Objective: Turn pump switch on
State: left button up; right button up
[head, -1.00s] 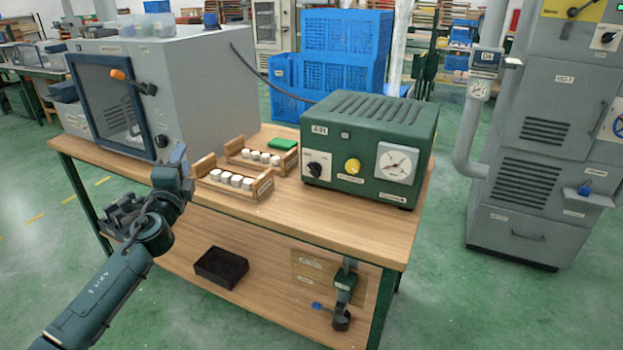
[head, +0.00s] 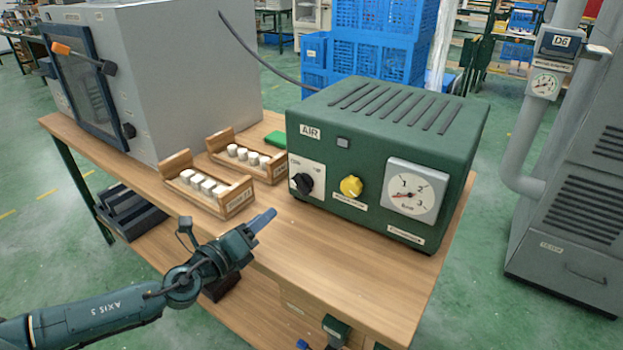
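The green air pump box (head: 385,140), labelled AIR, stands on the wooden bench. On the left of its front is a black rotary switch (head: 301,183) on a white plate; its lettering is too small to read surely. Beside it are a yellow knob (head: 351,187) and a round gauge (head: 411,194) with its needle at the low side. My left gripper (head: 262,220) is in front of and below the switch, to its left, apart from it. Its blue fingers overlap edge-on, so their opening cannot be told. It holds nothing visible. My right gripper is not in view.
Two wooden racks with white jars (head: 208,187) (head: 248,157) stand left of the pump, with a green block (head: 276,139) behind. A grey cabinet (head: 190,80) fills the bench's left end. The bench top (head: 350,265) in front of the pump is clear.

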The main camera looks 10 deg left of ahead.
aim_at(298, 188)
pick_arm(q)
jog(key=shift+w+d+r, duration=0.1)
jog(key=shift+w+d, duration=0.1)
jog(key=shift+w, duration=0.4)
jog(key=x, duration=1.1)
jog(key=shift+w+d+p, duration=0.1)
jog(key=shift+w+p, duration=0.2)
jog(key=shift+w, duration=0.05)
jog(key=shift+c, duration=0.5)
grip_shut()
